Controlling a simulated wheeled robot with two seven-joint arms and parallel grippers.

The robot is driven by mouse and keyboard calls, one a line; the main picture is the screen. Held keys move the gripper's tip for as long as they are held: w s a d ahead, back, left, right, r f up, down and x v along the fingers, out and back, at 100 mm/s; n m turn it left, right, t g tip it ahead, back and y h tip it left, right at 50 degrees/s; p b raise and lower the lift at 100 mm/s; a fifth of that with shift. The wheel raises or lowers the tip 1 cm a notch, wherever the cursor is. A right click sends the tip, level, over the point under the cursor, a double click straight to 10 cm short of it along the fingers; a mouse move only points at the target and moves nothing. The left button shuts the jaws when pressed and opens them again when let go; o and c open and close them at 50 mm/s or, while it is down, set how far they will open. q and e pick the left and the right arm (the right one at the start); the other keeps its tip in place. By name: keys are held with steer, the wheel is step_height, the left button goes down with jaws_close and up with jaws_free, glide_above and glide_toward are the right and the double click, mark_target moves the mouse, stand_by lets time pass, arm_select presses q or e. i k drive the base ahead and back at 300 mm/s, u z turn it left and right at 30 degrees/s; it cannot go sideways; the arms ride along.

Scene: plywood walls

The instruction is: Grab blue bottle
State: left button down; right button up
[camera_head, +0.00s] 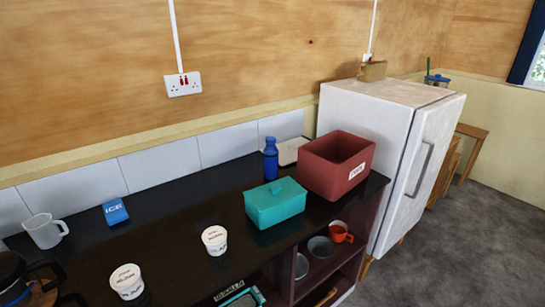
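The blue bottle (270,158) stands upright on the black counter near the tiled back wall. It is between the teal lidded box in front of it and a pale flat board behind it to the right. Nothing touches it from a gripper. Neither of my grippers shows in the head view.
The teal box (275,203) and the dark red bin (336,165) stand close to the bottle. Two white tubs (127,281) (215,240), a blue ice pack (115,212) and a white jug (45,231) are further left. A white fridge (390,150) stands right of the counter (170,235).

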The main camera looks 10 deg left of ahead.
mark_target(270, 152)
steer(key=z, duration=0.5)
steer(key=k, duration=0.65)
steer(key=z, duration=1.15)
steer(key=i, duration=1.75)
steer(key=u, duration=1.2)
steer(key=i, duration=0.7)
steer(key=u, duration=0.7)
